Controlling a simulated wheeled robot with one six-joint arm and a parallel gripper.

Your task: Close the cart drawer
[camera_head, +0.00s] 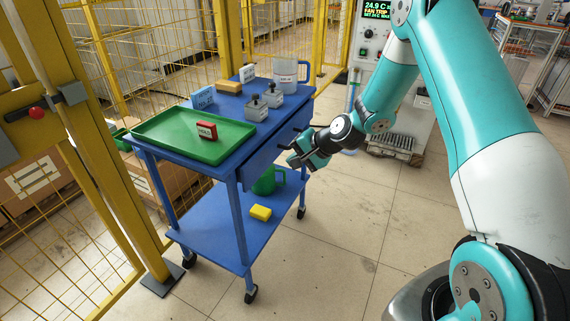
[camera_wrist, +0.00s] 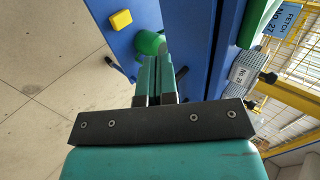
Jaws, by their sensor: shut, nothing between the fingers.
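The blue cart (camera_head: 206,218) stands beside the yellow fence. Its blue drawer (camera_head: 262,162) is under the tabletop on the side facing my arm, and its front seems to stand a little out from the top's edge; how far I cannot tell. My gripper (camera_head: 296,161) is shut and empty, close to the drawer front near its dark handle. In the wrist view the shut fingers (camera_wrist: 156,78) point towards the cart, with a blue panel (camera_wrist: 198,38) just to their right. Whether the fingers touch the drawer is not clear.
A green tray (camera_head: 160,139) with a red block, small weights (camera_head: 256,108) and a clear jug (camera_head: 284,75) stand on top. A green container (camera_head: 264,183) and a yellow block (camera_head: 260,213) sit on the lower shelf. The floor (camera_head: 345,235) in front is clear.

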